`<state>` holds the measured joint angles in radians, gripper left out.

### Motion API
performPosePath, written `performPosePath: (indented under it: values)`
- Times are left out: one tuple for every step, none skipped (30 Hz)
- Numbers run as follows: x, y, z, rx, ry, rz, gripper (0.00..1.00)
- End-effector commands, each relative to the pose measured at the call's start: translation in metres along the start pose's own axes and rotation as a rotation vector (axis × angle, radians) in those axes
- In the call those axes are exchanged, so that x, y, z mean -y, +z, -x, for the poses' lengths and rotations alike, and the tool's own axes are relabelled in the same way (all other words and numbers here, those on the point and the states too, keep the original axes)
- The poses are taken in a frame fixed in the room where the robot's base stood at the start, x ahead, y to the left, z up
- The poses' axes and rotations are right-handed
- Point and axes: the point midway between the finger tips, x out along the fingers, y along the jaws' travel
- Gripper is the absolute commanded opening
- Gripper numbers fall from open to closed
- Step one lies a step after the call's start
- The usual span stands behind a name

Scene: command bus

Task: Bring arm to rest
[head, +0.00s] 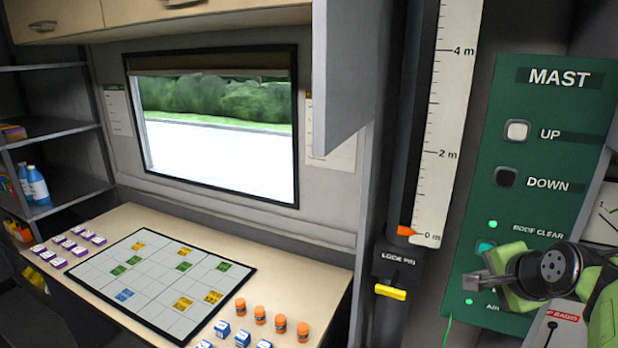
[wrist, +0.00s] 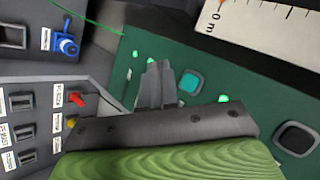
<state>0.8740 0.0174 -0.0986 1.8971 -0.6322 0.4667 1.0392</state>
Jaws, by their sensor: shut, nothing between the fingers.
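My gripper (head: 472,282) is at the lower right of the head view, in front of the green MAST panel (head: 540,130). Its fingers are shut with nothing between them. The wrist view shows the closed fingers (wrist: 157,85) over the green panel, beside a teal button (wrist: 191,83). I cannot tell whether the fingertips touch the panel. In the head view my gripper and wrist cover part of the panel's lower half, including some of its lettering.
A yellow lock pin (head: 390,292) and a mast scale (head: 445,130) with its orange pointer at 0 m stand left of the panel. A desk (head: 290,265) with a gridded board, orange cylinders and blue blocks lies further left. The wrist view shows a switch panel with a red toggle (wrist: 77,99).

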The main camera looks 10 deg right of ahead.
Motion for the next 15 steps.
performPosePath:
  values:
    - [0.005,0.025,0.005,0.025,0.009,0.081,0.00]
    - [0.006,0.043,0.009,0.042,0.020,0.148,0.00]
    - [0.005,0.070,0.017,0.068,0.037,0.254,0.00]
    - [0.003,0.091,0.023,0.091,0.050,0.342,0.00]
    - [-0.002,0.113,0.031,0.114,0.062,0.433,0.00]
    - [-0.012,0.138,0.042,0.145,0.079,0.552,0.00]
    - [-0.020,0.156,0.051,0.169,0.089,0.645,0.00]
    - [-0.031,0.173,0.060,0.194,0.099,0.739,0.00]
    - [-0.047,0.194,0.072,0.228,0.109,0.867,0.00]
    - [-0.060,0.206,0.081,0.252,0.114,0.959,0.00]
    - [-0.073,0.216,0.089,0.275,0.120,1.044,0.00]
    - [-0.090,0.227,0.098,0.302,0.123,1.147,0.00]
    - [-0.102,0.232,0.104,0.319,0.124,1.215,0.00]
    - [-0.112,0.236,0.109,0.335,0.126,1.275,0.00]
    - [-0.124,0.240,0.114,0.353,0.127,1.339,0.00]
